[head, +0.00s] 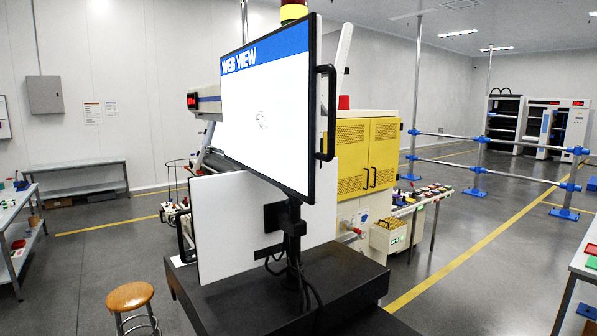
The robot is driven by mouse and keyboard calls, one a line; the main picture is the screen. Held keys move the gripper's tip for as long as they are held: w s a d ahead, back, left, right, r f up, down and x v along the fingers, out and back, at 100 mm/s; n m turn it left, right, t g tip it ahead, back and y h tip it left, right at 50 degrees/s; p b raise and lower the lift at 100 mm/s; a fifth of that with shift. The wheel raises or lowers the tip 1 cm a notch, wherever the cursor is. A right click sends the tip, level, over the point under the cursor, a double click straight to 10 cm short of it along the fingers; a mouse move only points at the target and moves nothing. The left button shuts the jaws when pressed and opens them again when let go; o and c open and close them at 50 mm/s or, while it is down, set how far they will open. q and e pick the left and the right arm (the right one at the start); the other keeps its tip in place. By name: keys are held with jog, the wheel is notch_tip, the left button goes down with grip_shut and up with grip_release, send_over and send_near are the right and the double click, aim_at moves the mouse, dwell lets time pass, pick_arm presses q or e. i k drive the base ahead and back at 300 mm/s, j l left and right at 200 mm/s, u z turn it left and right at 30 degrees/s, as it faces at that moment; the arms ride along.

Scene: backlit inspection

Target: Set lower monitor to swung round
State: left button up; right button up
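The lower monitor (228,222) is on a black pole (293,245) in the middle of the head view. A plain pale face with no picture on it is turned toward me, and a black bracket (272,217) joins it to the pole, so this looks like its back. A black handle (182,236) is at its left edge. The upper monitor (265,110) hangs above and overlaps its top; it shows "WEB VIEW" and has a black handle (326,112) on its right edge. Neither of my grippers is in view.
The pole stands on a dark cabinet (350,290), with cables hanging near it. A round wooden stool (130,297) is at the lower left. A yellow machine (366,155) stands behind. Grey floor is open to the right, before a blue-jointed rail (500,170).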

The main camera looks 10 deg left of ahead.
aim_at(235, 214)
jog(key=i+j+z, duration=0.1)
jog(key=j, duration=0.25)
jog(key=i+j+z, duration=0.25)
jog(key=i+j, duration=0.15)
jog(key=j, duration=0.3)
jog(key=i+j+z, duration=0.1)
jog(key=j, duration=0.3)
jog(key=i+j+z, duration=0.15)
jog(key=j, duration=0.25)
jog(key=i+j+z, duration=0.1)
jog(key=j, duration=0.3)
